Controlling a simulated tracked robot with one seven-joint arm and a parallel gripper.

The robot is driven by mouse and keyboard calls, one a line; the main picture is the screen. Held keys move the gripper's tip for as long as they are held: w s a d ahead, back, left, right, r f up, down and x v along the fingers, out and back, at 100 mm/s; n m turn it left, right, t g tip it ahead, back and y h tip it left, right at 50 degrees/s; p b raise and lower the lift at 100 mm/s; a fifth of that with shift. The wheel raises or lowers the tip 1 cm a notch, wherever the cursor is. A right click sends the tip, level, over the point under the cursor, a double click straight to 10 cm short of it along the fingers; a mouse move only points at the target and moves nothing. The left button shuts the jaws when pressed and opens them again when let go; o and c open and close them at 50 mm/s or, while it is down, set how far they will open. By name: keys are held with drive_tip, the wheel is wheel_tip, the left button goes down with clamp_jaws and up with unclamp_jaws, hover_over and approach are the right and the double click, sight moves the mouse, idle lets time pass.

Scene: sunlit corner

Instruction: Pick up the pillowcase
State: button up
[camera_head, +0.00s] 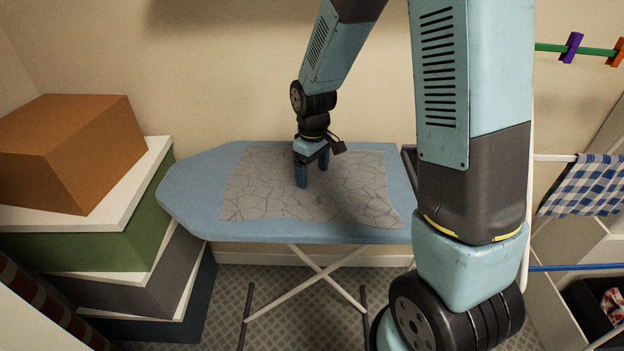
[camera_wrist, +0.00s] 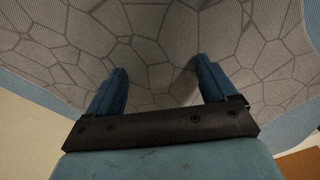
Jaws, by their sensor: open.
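The pillowcase (camera_head: 345,198) is a flat grey cloth with a dark cracked-line pattern. It lies spread on the blue ironing board (camera_head: 190,190). My gripper (camera_head: 313,176) points down over the middle of the pillowcase with its two blue fingers apart and nothing between them but the cloth below. In the wrist view my gripper (camera_wrist: 158,85) shows both fingers spread, with the pillowcase (camera_wrist: 160,40) filling most of the picture beyond them. I cannot tell whether the fingertips touch the cloth.
Stacked boxes with an orange box (camera_head: 70,145) on top stand left of the board. A drying rack with a blue checked cloth (camera_head: 585,185) and a green line with pegs (camera_head: 570,47) is at the right. The wall is close behind the board.

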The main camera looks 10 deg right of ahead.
drive_tip(key=c, duration=1.4)
drive_tip(key=shift+c, duration=0.4)
drive_tip(key=shift+r, duration=0.2)
clamp_jaws()
wheel_tip(320, 180, up, 12)
drive_tip(key=shift+f, duration=0.2)
wheel_tip(320, 180, up, 18)
idle(0.4)
idle(0.6)
